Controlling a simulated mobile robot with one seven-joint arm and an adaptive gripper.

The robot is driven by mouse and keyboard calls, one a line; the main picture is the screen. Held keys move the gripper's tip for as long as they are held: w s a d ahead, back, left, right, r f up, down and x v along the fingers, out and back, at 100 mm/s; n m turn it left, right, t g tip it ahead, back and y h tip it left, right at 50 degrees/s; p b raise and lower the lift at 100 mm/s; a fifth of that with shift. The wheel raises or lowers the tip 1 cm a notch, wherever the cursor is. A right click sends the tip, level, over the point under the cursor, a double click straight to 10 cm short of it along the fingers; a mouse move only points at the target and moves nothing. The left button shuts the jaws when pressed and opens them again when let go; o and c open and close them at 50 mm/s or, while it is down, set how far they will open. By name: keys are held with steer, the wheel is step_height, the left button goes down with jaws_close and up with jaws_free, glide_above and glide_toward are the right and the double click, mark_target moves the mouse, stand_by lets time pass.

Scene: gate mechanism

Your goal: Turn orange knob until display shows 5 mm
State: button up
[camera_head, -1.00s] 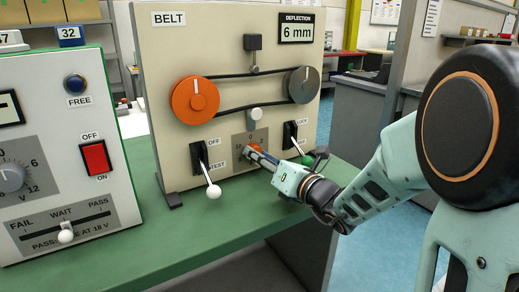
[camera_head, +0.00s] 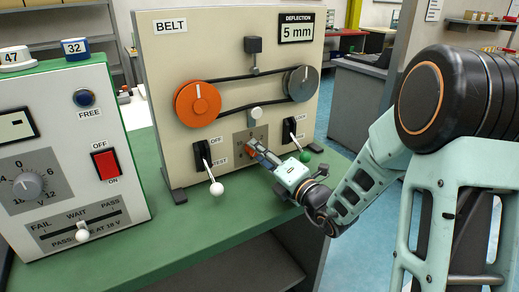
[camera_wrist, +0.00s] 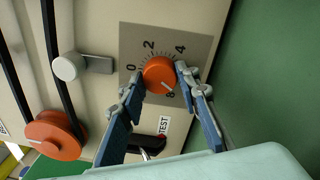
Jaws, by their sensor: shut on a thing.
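The belt panel's deflection display (camera_head: 297,26) reads "5 mm" in the head view. The small orange knob (camera_wrist: 160,74) sits on a grey numbered dial plate (camera_wrist: 188,45) in the wrist view. Its white pointer mark lies toward the lower right in that picture. My gripper (camera_wrist: 156,78) is shut on the knob, one finger on each side of it. In the head view my gripper (camera_head: 256,150) reaches the lower middle of the panel and mostly hides the knob.
The panel (camera_head: 160,60) carries an orange pulley (camera_head: 198,102) and a grey pulley (camera_head: 301,83) joined by a belt. A white-tipped lever (camera_head: 215,188) and a green-tipped lever (camera_head: 304,156) flank my gripper. Another instrument box (camera_head: 130,150) stands at left on the green table (camera_head: 200,240).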

stand_by(0.4)
steer(key=o, duration=1.2)
steer(key=shift+c, duration=0.2)
steer(key=v, duration=0.7)
steer(key=shift+s+d, duration=0.1)
steer(key=shift+s, duration=0.1)
